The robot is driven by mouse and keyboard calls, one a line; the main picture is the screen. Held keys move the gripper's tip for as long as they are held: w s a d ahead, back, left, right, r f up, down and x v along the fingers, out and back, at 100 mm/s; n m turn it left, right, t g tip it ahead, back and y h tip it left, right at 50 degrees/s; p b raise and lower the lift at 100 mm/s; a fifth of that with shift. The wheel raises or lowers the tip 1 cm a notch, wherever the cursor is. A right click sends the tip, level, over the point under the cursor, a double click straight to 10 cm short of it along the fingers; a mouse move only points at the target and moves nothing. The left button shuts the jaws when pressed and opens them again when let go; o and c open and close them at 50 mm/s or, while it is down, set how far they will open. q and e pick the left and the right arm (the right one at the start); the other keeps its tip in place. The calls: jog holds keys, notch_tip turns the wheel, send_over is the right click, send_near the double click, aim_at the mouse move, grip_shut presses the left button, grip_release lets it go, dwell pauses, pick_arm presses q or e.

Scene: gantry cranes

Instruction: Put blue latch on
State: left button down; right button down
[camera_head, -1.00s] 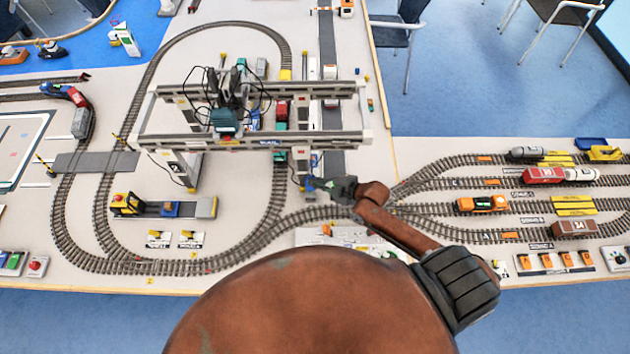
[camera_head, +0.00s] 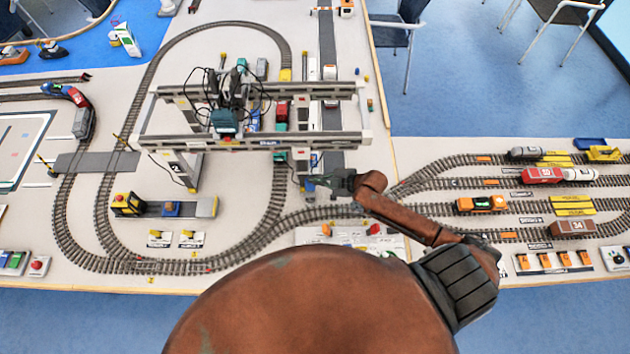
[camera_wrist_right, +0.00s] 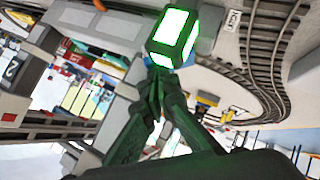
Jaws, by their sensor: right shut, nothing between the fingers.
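My right gripper (camera_head: 318,183) is shut and empty at the foot of the gantry crane's right front leg, and its tips are small in the head view. In the right wrist view its closed fingertips (camera_wrist_right: 155,88) meet just under a green-edged block (camera_wrist_right: 173,38) with bright white faces. A little blue (camera_wrist_right: 149,62) shows at the block's lower edge; it may be the blue latch, but most of it is hidden. I cannot tell whether the fingers touch it. The gantry crane (camera_head: 345,138) stands over the tracks. My left gripper is not in view.
Curved track (camera_head: 278,200) passes just left of my right gripper. A grey station with a yellow-black block (camera_head: 127,204) stands at the left. Wagons, including an orange one (camera_head: 482,204), stand on the right-hand tracks. The crane's beams are close above the gripper.

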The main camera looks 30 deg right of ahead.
jog(key=shift+s+a, duration=0.1)
jog(key=shift+s, duration=0.1)
jog(key=shift+s+a+r+p, duration=0.2)
jog(key=shift+s+a+p, duration=0.15)
jog(key=shift+s+p, duration=0.3)
